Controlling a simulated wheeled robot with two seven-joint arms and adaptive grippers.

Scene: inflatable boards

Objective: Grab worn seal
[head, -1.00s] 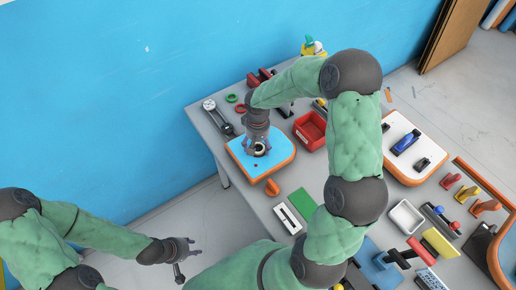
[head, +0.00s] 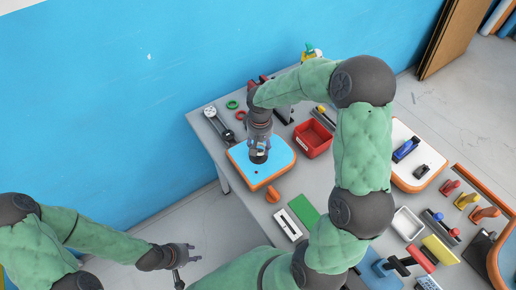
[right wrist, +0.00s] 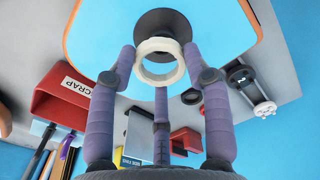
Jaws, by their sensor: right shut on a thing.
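The worn seal is a cream ring (right wrist: 160,62), seen in the right wrist view between the three fingertips of my right gripper (right wrist: 160,68). The gripper is shut on it. The ring overlaps the edge of a black round valve (right wrist: 164,24) on the blue board with an orange rim (right wrist: 225,25); it looks apart from the valve. In the head view my right gripper (head: 259,147) points down over this board (head: 280,151), and its fingers hide most of the ring. My left gripper (head: 187,255) hangs off the table at lower left, fingers spread and empty.
A red bin (head: 313,138), marked SCRAP in the right wrist view (right wrist: 58,102), stands right of the board. Green (head: 232,104) and red rings (head: 240,115) lie behind it. An orange piece (head: 272,194) lies in front. Tools crowd the table's right side.

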